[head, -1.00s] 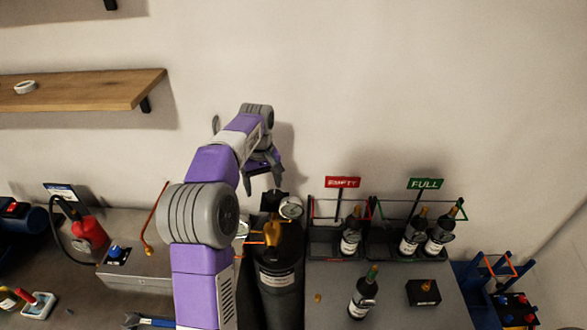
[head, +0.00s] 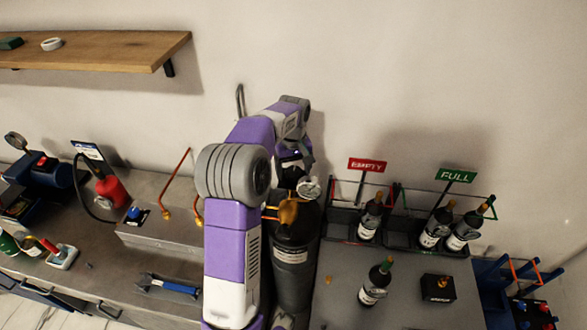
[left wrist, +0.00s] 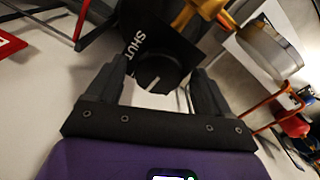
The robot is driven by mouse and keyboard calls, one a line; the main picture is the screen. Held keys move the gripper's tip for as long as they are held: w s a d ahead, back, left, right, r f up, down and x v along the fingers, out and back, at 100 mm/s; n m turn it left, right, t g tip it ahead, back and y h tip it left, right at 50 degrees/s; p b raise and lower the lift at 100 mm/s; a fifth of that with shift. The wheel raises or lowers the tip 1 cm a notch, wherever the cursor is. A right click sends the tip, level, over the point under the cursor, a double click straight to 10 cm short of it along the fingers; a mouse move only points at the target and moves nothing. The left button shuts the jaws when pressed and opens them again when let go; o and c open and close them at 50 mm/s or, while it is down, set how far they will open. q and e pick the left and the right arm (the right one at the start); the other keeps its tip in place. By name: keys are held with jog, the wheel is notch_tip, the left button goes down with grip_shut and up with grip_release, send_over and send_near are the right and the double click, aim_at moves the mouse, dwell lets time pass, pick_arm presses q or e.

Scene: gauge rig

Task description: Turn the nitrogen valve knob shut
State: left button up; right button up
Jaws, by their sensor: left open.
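The knob (left wrist: 155,74) is round and black, with a short white line on its face, in the left wrist view. The word SHUT is on the black plate (left wrist: 174,45) behind it, to the upper left of the knob; the line does not point at that word. My left gripper (left wrist: 159,68) is open, with one finger on each side of the knob; I cannot tell whether they touch it. In the head view my left gripper (head: 292,168) is above the black gas cylinder (head: 293,262), and the knob is hidden there. My right gripper is not in view.
A brass fitting (head: 288,211) and a round gauge (head: 308,188) sit at the cylinder's top, close to my gripper. Bottles stand right in racks under the EMPTY sign (head: 367,164) and the FULL sign (head: 456,175). A wooden shelf (head: 100,52) is upper left.

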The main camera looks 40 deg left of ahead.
pick_arm(q)
jog(key=c, duration=1)
jog(key=shift+c, duration=0.2)
jog(key=shift+m, duration=0.4)
jog(key=m+p, duration=0.2)
jog(key=shift+r+m, duration=0.1)
jog(key=shift+m, duration=0.3)
jog(key=m+p, duration=0.1)
jog(key=m, duration=0.3)
jog(key=shift+m+p, duration=0.3)
jog(key=shift+p, duration=0.05)
jog(key=m+p, duration=0.1)
jog(key=m, duration=0.3)
jog(key=m+p, duration=0.1)
jog(key=m, duration=0.4)
jog(key=shift+w, duration=0.1)
jog(key=shift+m, duration=0.3)
